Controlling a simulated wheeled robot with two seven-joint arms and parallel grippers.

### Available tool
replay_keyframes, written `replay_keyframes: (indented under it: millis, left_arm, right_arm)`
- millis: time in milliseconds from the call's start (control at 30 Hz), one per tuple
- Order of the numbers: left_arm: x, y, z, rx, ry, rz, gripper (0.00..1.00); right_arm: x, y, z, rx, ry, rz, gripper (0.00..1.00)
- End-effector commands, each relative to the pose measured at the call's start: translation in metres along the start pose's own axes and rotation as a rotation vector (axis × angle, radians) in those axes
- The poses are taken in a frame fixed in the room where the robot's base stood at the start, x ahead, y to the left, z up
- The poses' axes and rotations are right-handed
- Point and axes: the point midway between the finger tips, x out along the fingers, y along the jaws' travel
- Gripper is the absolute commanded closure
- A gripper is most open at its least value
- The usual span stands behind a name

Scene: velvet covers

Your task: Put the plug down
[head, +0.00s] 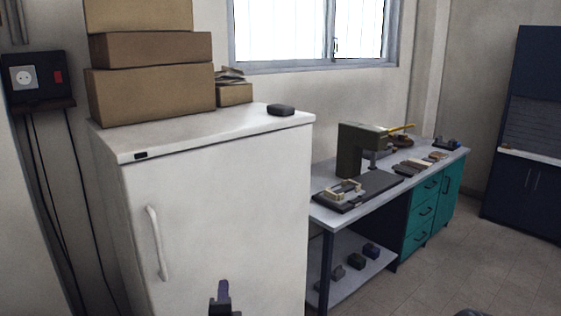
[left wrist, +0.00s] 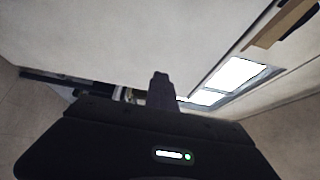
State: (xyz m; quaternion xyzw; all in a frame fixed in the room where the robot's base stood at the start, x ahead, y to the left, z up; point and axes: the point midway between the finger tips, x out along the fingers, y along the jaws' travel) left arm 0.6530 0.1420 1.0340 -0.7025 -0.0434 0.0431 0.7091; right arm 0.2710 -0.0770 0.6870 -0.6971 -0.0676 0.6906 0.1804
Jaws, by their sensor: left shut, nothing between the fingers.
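I cannot make out a plug in either view. A white round socket (head: 23,77) sits in a dark wall box at the far left, with a red switch beside it and dark cables hanging below. My left gripper (head: 223,288) is low in the head view, in front of the white fridge door. Its fingers also show in the left wrist view (left wrist: 161,90); they are shut with nothing between them. My right gripper is not in view.
The white fridge (head: 230,200) carries stacked cardboard boxes (head: 150,95) and a small dark object (head: 281,109). To its right stands a workbench (head: 345,222) with a green machine (head: 358,150). A dark cabinet (head: 522,190) is at far right. The floor before the bench is open.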

Motion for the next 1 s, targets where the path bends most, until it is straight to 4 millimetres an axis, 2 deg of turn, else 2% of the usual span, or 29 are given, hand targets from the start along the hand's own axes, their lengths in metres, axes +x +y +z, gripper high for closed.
replay_keyframes:
  millis: [33,167,300,400,1000]
  left_arm:
    - [-0.015,0.013,-0.003,0.009,-0.006,0.002,1.0]
    - [-0.038,0.031,-0.016,0.003,0.016,-0.001,1.0]
    - [-0.049,0.032,-0.047,-0.006,0.086,-0.003,1.0]
    - [-0.053,0.031,-0.061,-0.008,0.113,-0.002,1.0]
    - [-0.054,0.03,-0.066,-0.01,0.122,0.002,1.0]
  right_arm:
    - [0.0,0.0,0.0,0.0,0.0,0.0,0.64]
    - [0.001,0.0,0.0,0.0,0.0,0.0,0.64]
    - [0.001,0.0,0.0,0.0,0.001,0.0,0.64]
    - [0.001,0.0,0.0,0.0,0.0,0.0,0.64]
    - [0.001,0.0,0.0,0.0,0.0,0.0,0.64]
